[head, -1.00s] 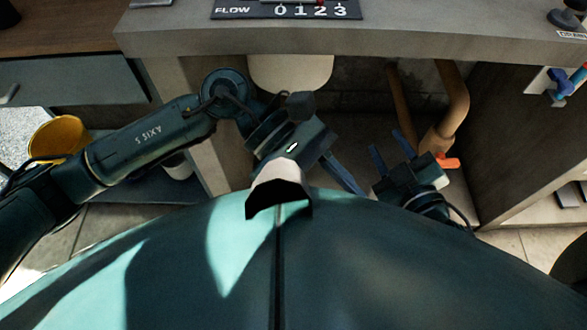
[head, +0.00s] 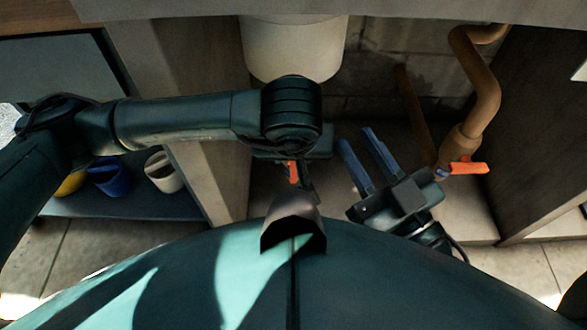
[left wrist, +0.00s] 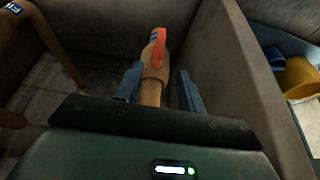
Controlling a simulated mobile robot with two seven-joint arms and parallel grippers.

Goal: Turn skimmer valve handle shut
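An orange-red valve handle (left wrist: 158,47) sits on a tan pipe (left wrist: 152,92) in the left wrist view, lying roughly along it. A blue label beside it is unreadable. My left gripper (left wrist: 160,70) is open, one blue finger on each side of the pipe, just short of the handle. Contact cannot be told. In the head view my left arm mostly hides this gripper; an orange handle (head: 293,172) shows just below it. A second orange handle (head: 468,168) sticks out sideways from the right-hand pipe (head: 482,92). My right gripper (head: 356,136) is open and empty, left of that pipe.
A pale rounded vessel (head: 292,48) hangs above the recess. Panels stand left (head: 178,100) and right (head: 535,130) of it. Blue (head: 110,177) and white (head: 165,172) cups stand on a low shelf at left. A yellow container (left wrist: 300,78) shows in the wrist view.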

